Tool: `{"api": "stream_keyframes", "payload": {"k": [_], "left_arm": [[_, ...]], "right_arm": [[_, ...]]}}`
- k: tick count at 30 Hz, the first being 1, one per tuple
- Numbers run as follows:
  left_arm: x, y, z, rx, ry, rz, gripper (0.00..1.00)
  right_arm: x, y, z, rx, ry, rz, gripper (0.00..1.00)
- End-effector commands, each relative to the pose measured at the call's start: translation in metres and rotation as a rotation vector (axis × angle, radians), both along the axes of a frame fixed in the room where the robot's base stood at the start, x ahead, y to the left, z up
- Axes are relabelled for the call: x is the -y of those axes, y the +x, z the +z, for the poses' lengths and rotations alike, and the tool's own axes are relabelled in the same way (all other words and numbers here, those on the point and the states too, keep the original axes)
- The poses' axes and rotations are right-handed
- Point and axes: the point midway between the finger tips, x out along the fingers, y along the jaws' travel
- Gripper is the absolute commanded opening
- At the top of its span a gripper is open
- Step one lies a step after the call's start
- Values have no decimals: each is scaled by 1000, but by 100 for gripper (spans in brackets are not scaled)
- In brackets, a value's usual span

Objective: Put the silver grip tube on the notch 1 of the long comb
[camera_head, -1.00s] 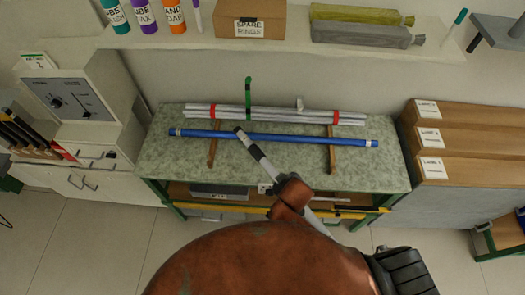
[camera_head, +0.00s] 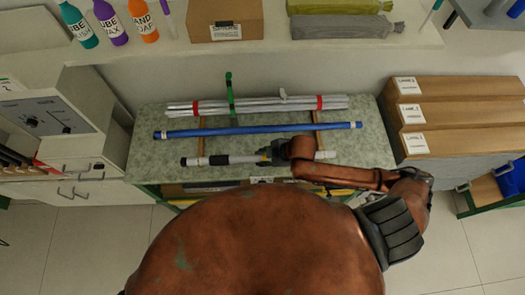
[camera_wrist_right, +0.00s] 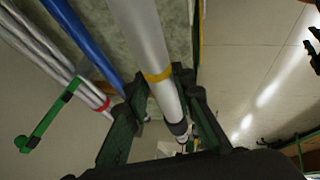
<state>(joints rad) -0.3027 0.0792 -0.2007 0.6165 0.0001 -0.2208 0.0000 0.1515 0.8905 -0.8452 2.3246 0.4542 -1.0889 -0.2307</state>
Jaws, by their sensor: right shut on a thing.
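The silver grip tube (camera_head: 220,159) has black bands and lies roughly parallel to the blue tube in the head view. My right gripper (camera_head: 284,152) is shut around it near its middle, above the bench's front part. In the right wrist view the tube (camera_wrist_right: 142,38), with a yellow band, runs between the fingers (camera_wrist_right: 160,100). Two brown wooden bars (camera_head: 201,146) (camera_head: 315,122) lie under the rods; I cannot tell which is the long comb, and their notches are too small to make out. My left gripper is not in view.
A blue tube (camera_head: 260,130) lies across the bars, with a red-banded silver bundle (camera_head: 255,107) behind it. The green-grey bench top (camera_head: 365,140) is bare at right. Wooden boxes (camera_head: 465,115) stand farther right.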

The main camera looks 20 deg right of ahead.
Motion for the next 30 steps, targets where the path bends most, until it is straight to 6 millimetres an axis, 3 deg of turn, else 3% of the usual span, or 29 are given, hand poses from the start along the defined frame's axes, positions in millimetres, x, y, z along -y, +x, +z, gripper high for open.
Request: {"api": "stream_keyframes", "payload": {"k": [3, 6, 12, 17, 24, 30], "left_arm": [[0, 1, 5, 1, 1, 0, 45], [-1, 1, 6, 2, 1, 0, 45], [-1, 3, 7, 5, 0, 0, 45], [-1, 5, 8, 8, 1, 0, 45], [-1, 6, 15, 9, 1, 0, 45], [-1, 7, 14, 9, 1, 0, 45]], "right_arm": [[12, 28, -11, 1, -1, -3, 0], [17, 40, -34, -2, 1, -4, 0], [25, 59, -59, 0, 1, -3, 0], [29, 66, -68, -1, 0, -6, 0], [29, 67, -97, -1, 1, -5, 0], [29, 67, -100, 0, 0, -4, 0]]}}
